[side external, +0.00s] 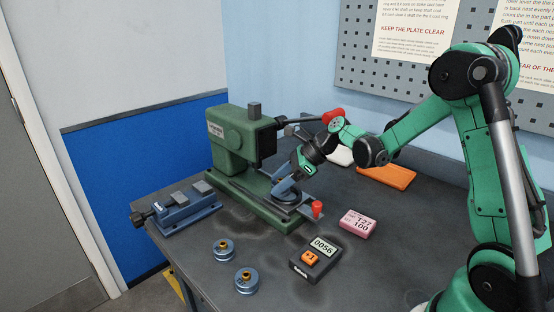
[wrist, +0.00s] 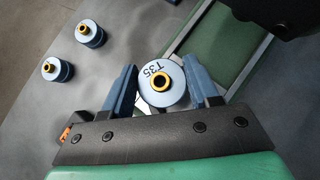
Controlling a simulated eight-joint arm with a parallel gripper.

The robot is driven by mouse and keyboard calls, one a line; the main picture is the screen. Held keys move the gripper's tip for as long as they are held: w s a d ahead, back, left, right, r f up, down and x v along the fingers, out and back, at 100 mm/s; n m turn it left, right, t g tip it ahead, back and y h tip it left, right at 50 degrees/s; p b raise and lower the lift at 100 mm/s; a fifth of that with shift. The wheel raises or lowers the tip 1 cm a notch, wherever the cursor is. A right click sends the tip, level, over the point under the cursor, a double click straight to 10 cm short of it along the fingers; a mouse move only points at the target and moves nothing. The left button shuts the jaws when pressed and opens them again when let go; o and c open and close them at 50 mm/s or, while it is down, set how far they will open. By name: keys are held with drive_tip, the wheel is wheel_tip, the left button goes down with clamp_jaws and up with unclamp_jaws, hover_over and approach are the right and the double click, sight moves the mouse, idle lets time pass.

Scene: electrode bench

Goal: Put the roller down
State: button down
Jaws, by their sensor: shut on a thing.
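My gripper (side external: 284,188) is low over the base of the green machine (side external: 238,145). In the wrist view its two blue fingers (wrist: 162,76) are shut on a blue roller (wrist: 150,97) marked T35, with a gold hub. The roller's top faces the wrist camera. In the side view the fingers and arm largely hide it, so I cannot tell whether it touches the machine. Two similar rollers stand apart on the bench, a farther one (side external: 223,252) and a nearer one (side external: 246,285); both also show upper left in the wrist view.
A red-knobbed lever (side external: 333,116) and a small red knob (side external: 317,207) are near my gripper. A blue vise (side external: 183,213) sits left. A dark box reading 0056 (side external: 314,262), a pink block (side external: 358,224) and an orange tray (side external: 386,176) lie right. Bench space between is clear.

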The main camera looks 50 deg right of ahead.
drive_tip(key=shift+d+f, duration=0.25)
drive_tip(key=shift+d, duration=0.3)
drive_tip(key=shift+d+f, duration=0.2)
drive_tip(key=shift+d, duration=0.3)
drive_tip(key=shift+f, duration=0.3)
drive_tip(key=shift+f, duration=0.25)
